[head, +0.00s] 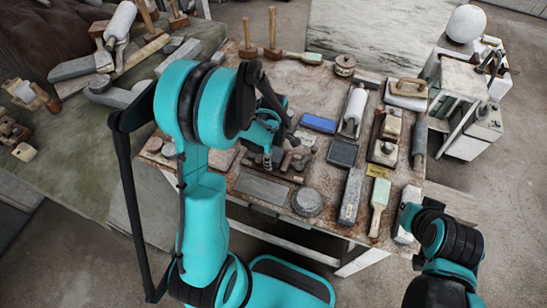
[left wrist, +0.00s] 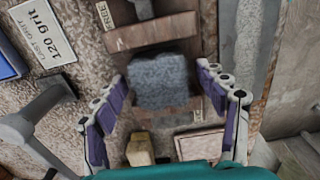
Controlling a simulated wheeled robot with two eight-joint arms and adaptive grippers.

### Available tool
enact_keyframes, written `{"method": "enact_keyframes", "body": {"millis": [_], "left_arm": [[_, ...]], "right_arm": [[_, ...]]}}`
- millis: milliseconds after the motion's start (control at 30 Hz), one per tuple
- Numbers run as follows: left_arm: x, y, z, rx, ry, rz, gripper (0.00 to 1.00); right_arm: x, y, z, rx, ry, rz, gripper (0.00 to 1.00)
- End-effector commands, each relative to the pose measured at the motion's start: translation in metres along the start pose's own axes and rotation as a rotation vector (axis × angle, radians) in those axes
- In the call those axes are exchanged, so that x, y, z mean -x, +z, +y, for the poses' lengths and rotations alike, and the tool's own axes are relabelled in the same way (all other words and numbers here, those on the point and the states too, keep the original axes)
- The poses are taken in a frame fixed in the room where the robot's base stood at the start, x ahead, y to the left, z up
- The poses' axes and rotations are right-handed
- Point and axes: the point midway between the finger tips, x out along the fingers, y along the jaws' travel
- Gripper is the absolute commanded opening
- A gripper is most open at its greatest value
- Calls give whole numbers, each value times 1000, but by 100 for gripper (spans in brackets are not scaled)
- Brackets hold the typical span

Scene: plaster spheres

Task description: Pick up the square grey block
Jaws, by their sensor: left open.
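The square grey block (left wrist: 158,82) shows in the left wrist view as a rough, speckled grey piece near the middle of the picture. My left gripper (left wrist: 160,90) is open, with one purple-padded finger on each side of the block and a visible gap at both sides. I cannot tell how far above the block the fingertips are. In the head view my left gripper (head: 268,152) is over the left part of the worktable, and my arm and gripper hide the block there. My right arm shows at the lower right, but its fingers do not show.
The worktable (head: 225,75) is crowded. A white sphere (head: 466,23) stands at the far right. The wrist view shows a "120 grit" label (left wrist: 55,40).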

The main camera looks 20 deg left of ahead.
Motion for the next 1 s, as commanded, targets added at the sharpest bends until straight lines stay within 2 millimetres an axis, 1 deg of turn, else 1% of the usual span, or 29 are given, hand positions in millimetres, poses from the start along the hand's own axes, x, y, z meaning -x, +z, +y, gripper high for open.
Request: {"method": "enact_keyframes", "body": {"millis": [133, 167, 200, 267, 300, 367, 400, 633, 767, 867, 967, 1000], "left_arm": [[1, 0, 0, 0, 0, 0, 72], [1, 0, 0, 0, 0, 0, 67], [1, 0, 0, 0, 0, 0, 57], [1, 0, 0, -1, 0, 0, 41], [1, 0, 0, -1, 0, 0, 30], [1, 0, 0, -1, 0, 0, 14], [1, 0, 0, -1, 0, 0, 5], [1, 0, 0, -1, 0, 0, 5], [6, 0, 0, -1, 0, 0, 5], [16, 0, 0, -1, 0, 0, 5], [30, 0, 0, -1, 0, 0, 5], [38, 0, 0, -1, 0, 0, 5]], "right_arm": [[1, 0, 0, 0, 0, 0, 0], [1, 0, 0, 0, 0, 0, 0], [1, 0, 0, 0, 0, 0, 0], [1, 0, 0, 0, 0, 0, 0], [1, 0, 0, 0, 0, 0, 0], [1, 0, 0, 0, 0, 0, 0], [1, 0, 0, 0, 0, 0, 0], [1, 0, 0, 0, 0, 0, 0], [3, -2, 0, 0, 0, 0, 0], [9, -6, 0, 0, 0, 0, 0], [17, -12, 0, 0, 0, 0, 0], [21, -15, 0, 0, 0, 0, 0]]}}
